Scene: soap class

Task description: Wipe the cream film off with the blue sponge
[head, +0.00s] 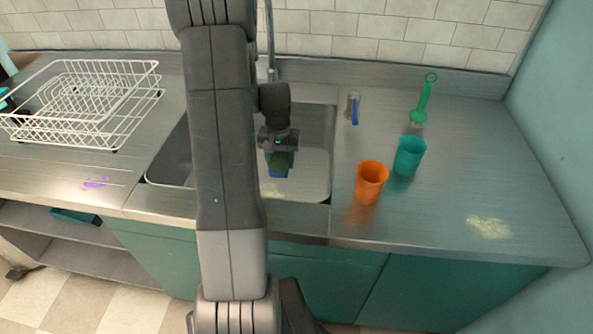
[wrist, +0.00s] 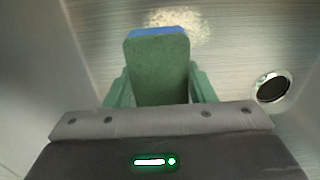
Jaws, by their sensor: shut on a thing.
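My gripper (head: 279,152) is over the sink basin, shut on the sponge (head: 279,174). In the wrist view the sponge (wrist: 158,65) sits between the two green fingers, with a green face and a blue edge at its far end. A cream film (wrist: 178,22) lies on the basin floor just beyond the sponge. In the head view a small part of this film (head: 275,189) shows below the sponge, beside my arm. A second cream patch (head: 490,226) lies on the right counter near the front edge. Whether the sponge touches the basin floor cannot be told.
An orange cup (head: 371,182) and a teal cup (head: 409,156) stand right of the sink (head: 320,150). Behind them are a blue-handled item (head: 355,110) and a green brush (head: 425,98). A white dish rack (head: 75,105) and purple smear (head: 96,183) are left. The drain (wrist: 272,88) is in the basin.

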